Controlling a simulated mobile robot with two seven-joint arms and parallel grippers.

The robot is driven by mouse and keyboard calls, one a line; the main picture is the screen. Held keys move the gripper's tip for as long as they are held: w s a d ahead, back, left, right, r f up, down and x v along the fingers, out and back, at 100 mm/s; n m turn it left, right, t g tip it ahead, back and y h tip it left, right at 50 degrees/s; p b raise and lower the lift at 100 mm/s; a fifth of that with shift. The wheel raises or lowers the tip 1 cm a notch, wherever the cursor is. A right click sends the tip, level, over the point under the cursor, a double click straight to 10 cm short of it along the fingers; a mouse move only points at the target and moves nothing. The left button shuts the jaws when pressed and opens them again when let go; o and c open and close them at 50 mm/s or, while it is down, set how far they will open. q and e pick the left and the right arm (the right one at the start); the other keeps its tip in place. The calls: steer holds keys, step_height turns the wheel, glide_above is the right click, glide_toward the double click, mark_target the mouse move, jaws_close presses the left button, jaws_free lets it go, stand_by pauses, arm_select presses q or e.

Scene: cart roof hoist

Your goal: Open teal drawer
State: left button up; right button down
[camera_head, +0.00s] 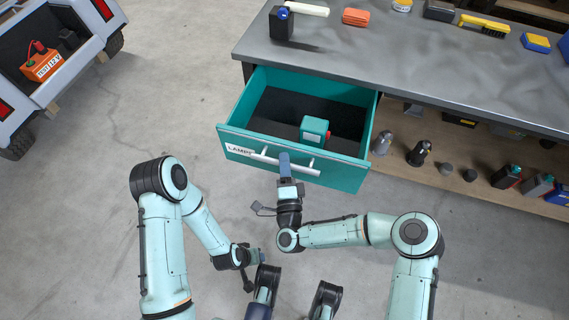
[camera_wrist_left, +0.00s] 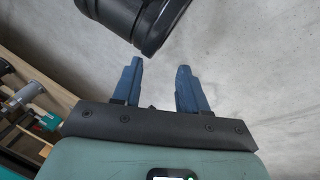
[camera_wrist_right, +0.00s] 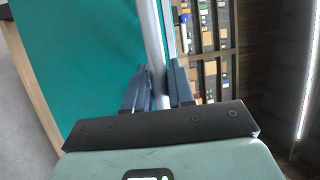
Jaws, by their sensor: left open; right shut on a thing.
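The teal drawer (camera_head: 340,172) stands pulled out from under the grey workbench, its inside in plain view. It has a label at the left of its front and a silver bar handle (camera_head: 305,169). A teal box with a red part (camera_head: 314,130) sits inside on the dark bottom. My right gripper (camera_head: 285,160) is shut on the handle; the right wrist view shows the bar (camera_wrist_right: 152,45) between its fingers (camera_wrist_right: 160,85). My left gripper (camera_head: 260,256) is open and empty, low in the head view, away from the drawer; its parted fingers show in the left wrist view (camera_wrist_left: 158,85).
A lower wooden shelf (camera_head: 450,180) at the right carries bottles and tools. A cart (camera_head: 60,60) with an orange box stands at the upper left. The floor left of the drawer is clear.

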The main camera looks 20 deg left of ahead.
steer(key=c, duration=1.1)
jaws_free()
steer(key=shift+w, duration=0.1)
steer(key=shift+o, duration=0.2)
arm_select(q)
steer(key=shift+s+d+r+g+p, duration=0.2)
steer(key=shift+s+d+r+p, duration=0.15)
steer(key=shift+s, duration=0.2)
steer(key=shift+s+d+r+g+p, duration=0.2)
steer(key=shift+s+r+p, duration=0.2)
steer(key=shift+s, duration=0.1)
arm_select(e)
steer(key=v, duration=1.3)
steer(key=shift+s, duration=0.25)
steer(key=shift+d+f, duration=0.1)
steer(key=shift+f, duration=0.05)
